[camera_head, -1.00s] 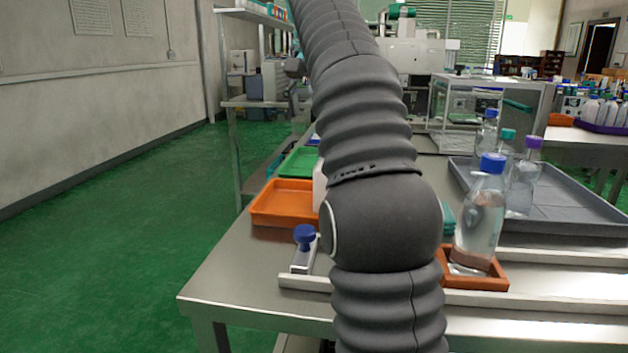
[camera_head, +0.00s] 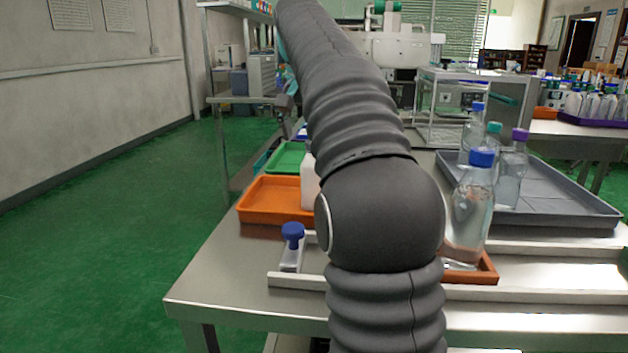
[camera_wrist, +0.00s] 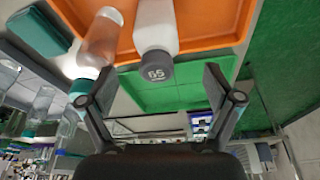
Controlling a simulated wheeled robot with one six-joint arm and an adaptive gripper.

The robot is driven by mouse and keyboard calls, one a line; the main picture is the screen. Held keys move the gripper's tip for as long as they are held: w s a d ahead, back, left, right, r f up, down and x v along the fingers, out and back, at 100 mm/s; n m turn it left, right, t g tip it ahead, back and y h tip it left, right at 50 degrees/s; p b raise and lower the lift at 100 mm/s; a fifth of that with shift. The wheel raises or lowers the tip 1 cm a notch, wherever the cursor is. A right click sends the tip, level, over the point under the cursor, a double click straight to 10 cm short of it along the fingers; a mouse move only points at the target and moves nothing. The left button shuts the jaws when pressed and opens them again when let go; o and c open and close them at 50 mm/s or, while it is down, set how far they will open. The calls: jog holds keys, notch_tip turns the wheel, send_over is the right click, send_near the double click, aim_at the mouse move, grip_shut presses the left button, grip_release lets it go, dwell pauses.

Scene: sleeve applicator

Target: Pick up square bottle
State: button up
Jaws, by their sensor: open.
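In the wrist view, a white bottle (camera_wrist: 156,25) with a grey cap stands at the orange tray (camera_wrist: 215,20), beyond and between my open fingertips. A translucent bottle (camera_wrist: 101,42) is left of it. I cannot tell for sure which one is the square bottle. My gripper (camera_wrist: 160,86) is empty, with clear space between its fingers and the white bottle. In the head view, part of a white bottle (camera_head: 308,184) shows beside my arm at the orange tray (camera_head: 268,205); my arm hides my gripper there.
A large clear bottle (camera_head: 470,212) with a blue cap stands in a small orange tray (camera_head: 486,272) right of my arm. A grey tray (camera_head: 570,195) lies behind it, near several bottles. A small blue-topped item (camera_head: 292,240) is at the table's front left. The left floor is free.

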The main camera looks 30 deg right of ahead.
jog(key=b+x, duration=0.1)
jog(key=x, duration=0.5)
jog(key=shift+d+f, duration=0.2)
jog(key=shift+d, duration=0.05)
jog(key=c, duration=1.5)
